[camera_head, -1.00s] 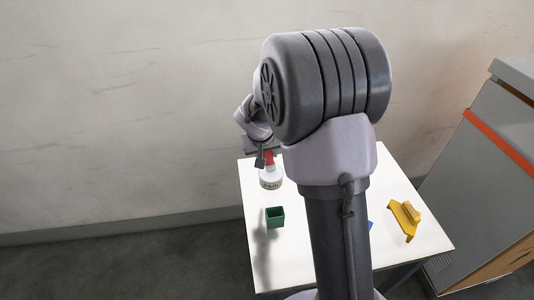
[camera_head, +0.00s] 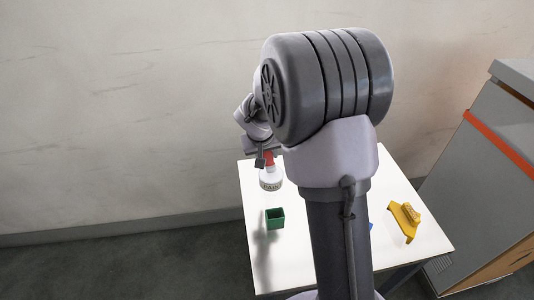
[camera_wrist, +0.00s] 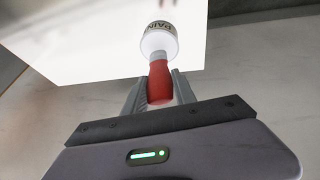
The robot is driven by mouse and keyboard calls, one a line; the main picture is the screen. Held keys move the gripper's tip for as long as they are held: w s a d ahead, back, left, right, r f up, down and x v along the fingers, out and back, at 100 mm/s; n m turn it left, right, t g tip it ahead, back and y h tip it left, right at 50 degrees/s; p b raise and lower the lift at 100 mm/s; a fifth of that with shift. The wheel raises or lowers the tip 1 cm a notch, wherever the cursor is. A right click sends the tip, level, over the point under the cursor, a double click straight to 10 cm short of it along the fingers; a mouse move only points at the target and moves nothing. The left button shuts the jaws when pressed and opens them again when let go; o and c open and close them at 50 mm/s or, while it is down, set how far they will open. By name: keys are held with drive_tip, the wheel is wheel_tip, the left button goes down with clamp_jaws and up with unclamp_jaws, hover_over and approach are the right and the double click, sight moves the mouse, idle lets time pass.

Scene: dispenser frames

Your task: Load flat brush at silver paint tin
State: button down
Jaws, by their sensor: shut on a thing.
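My gripper (camera_wrist: 158,88) is shut on the red handle (camera_wrist: 160,82) of the brush, one finger on each side. The handle points away from me toward the paint tin (camera_wrist: 159,28), a pale round tin with a dark "PAIN" label. The brush's far end overlaps the tin's top in the wrist view; I cannot tell how deep it reaches, and its bristles are hidden. In the head view the tin (camera_head: 270,182) stands at the far left of the white table, with the red handle (camera_head: 268,159) just above it and my gripper (camera_head: 262,161) beside the handle.
An open green box (camera_head: 275,218) stands nearer on the white table (camera_head: 300,262). A yellow holder-like piece (camera_head: 404,217) lies at the right, and a small blue thing (camera_head: 371,226) is partly hidden by my arm. A grey cabinet (camera_head: 480,170) stands right of the table.

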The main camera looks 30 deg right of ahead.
wheel_tip(320, 180, up, 7)
drive_tip(key=p, duration=0.4)
drive_tip(key=shift+f, duration=0.3)
